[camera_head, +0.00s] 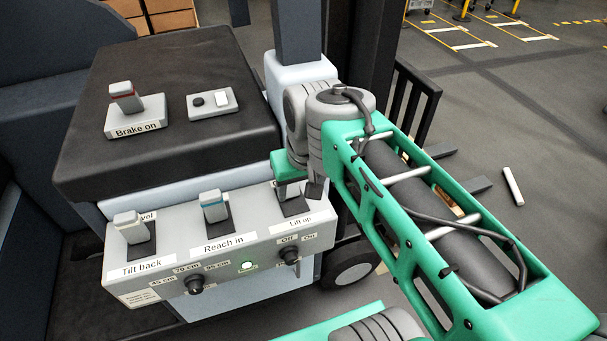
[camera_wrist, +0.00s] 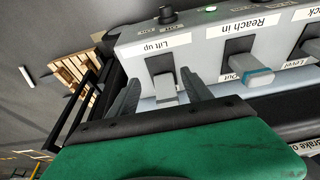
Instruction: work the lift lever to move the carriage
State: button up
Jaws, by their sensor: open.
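The lift lever (camera_wrist: 165,90) is a grey handle rising from a dark slot marked "Lift up" on the grey control panel (camera_head: 228,232). My gripper (camera_wrist: 162,80) is open in the wrist view, with one dark finger on each side of the lever and visible gaps between. In the head view, my gripper (camera_head: 296,190) is over the right end of the panel and hides most of the lever. The carriage (camera_head: 412,105), a black barred frame with forks, stands behind my arm. My arm hides part of it, so its height is hard to tell.
The "Reach in" lever (camera_head: 214,207) with a blue band is left of the lift lever, then the "Tilt back" lever (camera_head: 131,226). Knobs (camera_head: 289,255) and a lit green button (camera_head: 247,266) sit below. A brake lever (camera_head: 125,98) stands on the dark console top.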

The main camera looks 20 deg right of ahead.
jog(key=shift+o, duration=0.6)
jog(key=w+g, duration=0.1)
jog(key=w, duration=0.4)
jog(key=w+g+b, duration=0.1)
jog(key=w+g, duration=0.1)
jog(key=w, duration=0.2)
jog(key=shift+w+r, duration=0.15)
jog(key=shift+w, duration=0.25)
notch_tip(320, 180, down, 7)
jog(key=shift+f+p, duration=0.2)
jog(key=shift+p, duration=0.3)
grip_shut()
